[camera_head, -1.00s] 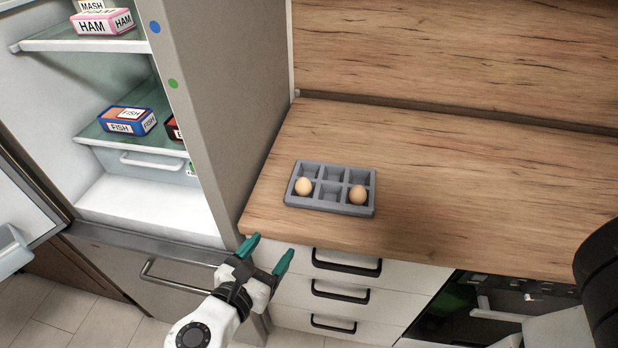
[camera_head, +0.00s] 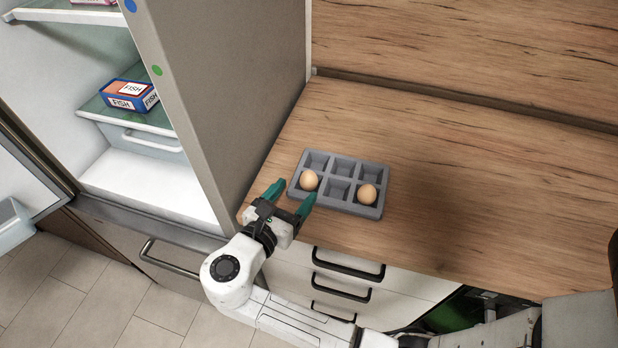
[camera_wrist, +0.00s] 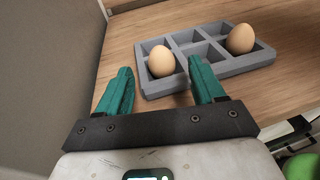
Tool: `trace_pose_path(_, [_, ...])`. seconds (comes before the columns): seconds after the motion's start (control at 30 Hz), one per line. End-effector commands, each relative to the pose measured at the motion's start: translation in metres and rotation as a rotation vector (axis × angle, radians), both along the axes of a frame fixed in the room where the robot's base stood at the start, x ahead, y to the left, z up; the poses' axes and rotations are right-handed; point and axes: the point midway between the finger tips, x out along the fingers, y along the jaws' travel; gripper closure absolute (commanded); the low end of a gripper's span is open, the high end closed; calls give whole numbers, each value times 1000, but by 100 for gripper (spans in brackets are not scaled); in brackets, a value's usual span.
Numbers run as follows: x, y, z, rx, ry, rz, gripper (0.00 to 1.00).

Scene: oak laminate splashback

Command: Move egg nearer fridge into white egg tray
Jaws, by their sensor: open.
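A grey egg tray (camera_head: 338,203) with six-pocket style compartments lies on the wooden counter near its front edge. The tan egg nearer the fridge (camera_head: 310,180) sits in its front-left pocket; the other egg (camera_head: 367,194) sits in the front-right pocket. My gripper (camera_head: 291,195) is open and empty, its teal fingers at the tray's front-left side. In the wrist view the near egg (camera_wrist: 161,61) shows between and beyond the fingertips, with no visible contact. I cannot make out a white egg tray; a pale bin (camera_head: 14,222) on the fridge door is cut off at the left.
The open fridge (camera_head: 150,190) stands left, its side wall close to the counter. A blue fish box (camera_head: 129,94) is on a fridge shelf. Drawers with black handles (camera_head: 341,292) are below the counter edge. The counter right of the grey tray is clear.

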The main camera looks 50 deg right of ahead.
Motion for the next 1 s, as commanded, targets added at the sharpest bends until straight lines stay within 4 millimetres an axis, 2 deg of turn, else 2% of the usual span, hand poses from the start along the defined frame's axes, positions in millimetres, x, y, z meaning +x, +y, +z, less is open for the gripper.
trace_pose_path(0.4, [10, -47, -10, 0, -1, -2, 32])
trace_pose_path(0.7, [11, -50, -12, 0, -1, -1, 33])
trace_pose_path(1.0, [11, -50, -12, 0, -1, -1, 62])
